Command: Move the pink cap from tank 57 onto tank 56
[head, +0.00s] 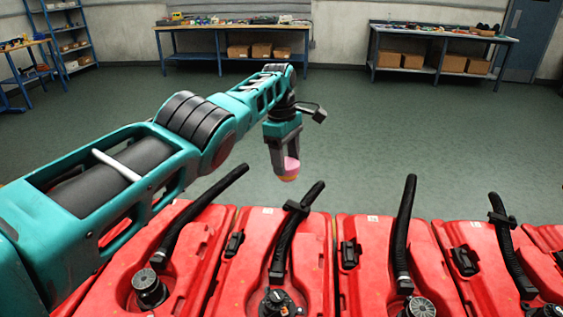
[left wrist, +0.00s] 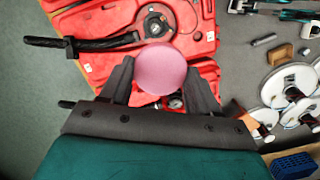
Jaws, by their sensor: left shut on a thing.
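My left gripper (head: 285,170) is shut on the pink cap (head: 291,165) and holds it in the air, beyond the hoses of the red tanks. In the left wrist view the cap (left wrist: 161,69) shows as a round pink disc between the two dark fingers. Several red tanks stand in a row along the bottom of the head view, among them one at the left (head: 190,262), one left of centre (head: 258,240) and one right of centre (head: 372,250). Their number labels are too small to read, so I cannot tell which are 56 and 57. My right gripper is not in view.
Black hoses rise from the tanks, one at the left (head: 203,212), one at the centre (head: 290,232), one right of centre (head: 405,225). Black fittings (head: 149,287) sit at the tanks' near ends. Workbenches (head: 235,28) stand by the far wall. The green floor (head: 380,130) between is clear.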

